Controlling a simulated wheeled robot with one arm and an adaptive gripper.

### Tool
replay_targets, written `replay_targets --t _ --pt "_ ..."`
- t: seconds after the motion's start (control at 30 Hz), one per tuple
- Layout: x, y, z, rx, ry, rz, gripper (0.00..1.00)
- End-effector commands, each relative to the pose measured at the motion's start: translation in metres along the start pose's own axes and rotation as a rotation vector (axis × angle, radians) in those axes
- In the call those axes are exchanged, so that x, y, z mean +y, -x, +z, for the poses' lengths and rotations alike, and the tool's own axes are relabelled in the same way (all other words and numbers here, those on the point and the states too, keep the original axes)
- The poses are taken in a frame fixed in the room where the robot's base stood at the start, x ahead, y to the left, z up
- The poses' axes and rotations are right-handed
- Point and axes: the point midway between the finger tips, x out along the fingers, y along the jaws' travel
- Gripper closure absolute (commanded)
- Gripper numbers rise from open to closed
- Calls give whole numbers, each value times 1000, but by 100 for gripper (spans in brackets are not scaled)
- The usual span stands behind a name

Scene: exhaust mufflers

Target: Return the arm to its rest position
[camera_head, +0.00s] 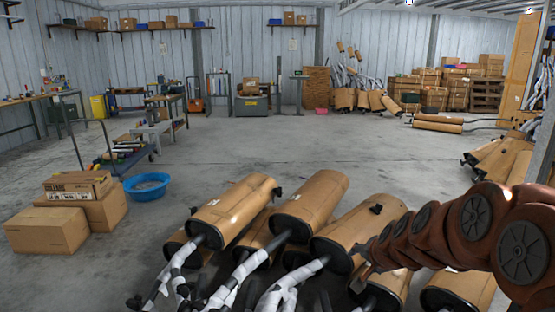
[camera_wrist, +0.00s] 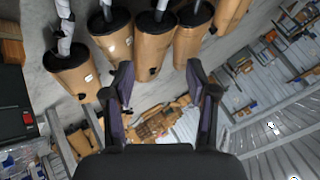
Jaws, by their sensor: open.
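My arm reaches in from the right edge of the head view, over the front pile of mufflers. In the wrist view my gripper (camera_wrist: 160,92) is open, with its two dark fingers spread apart and nothing between them. The mufflers are tan cylinders with black ends and pipes wrapped in white and grey. In the head view one muffler (camera_head: 232,207) lies at the left of the pile, another (camera_head: 312,203) in the middle, and a third (camera_head: 360,232) beside my arm. The wrist view shows several mufflers too, one of them (camera_wrist: 155,50) beyond the fingers. My gripper's tips are hard to make out in the head view.
Cardboard boxes (camera_head: 47,231) and a blue basin (camera_head: 147,187) stand on the floor at left. A blue cart (camera_head: 122,160) is behind them. More mufflers (camera_head: 500,160) lie at right. Wooden crates (camera_head: 457,92) stand at the back right. The middle concrete floor (camera_head: 300,145) is clear.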

Motion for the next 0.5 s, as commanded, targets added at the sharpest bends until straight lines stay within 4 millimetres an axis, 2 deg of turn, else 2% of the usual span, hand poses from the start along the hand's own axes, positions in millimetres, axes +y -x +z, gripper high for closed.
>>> replay_targets --t 0.03,0.23,0.37,0.5 --pt "-12 26 11 -46 46 2 43" --pt "-19 102 75 -251 226 47 43" --pt "-11 155 111 -377 336 94 43" --pt "9 215 146 -511 442 162 43"
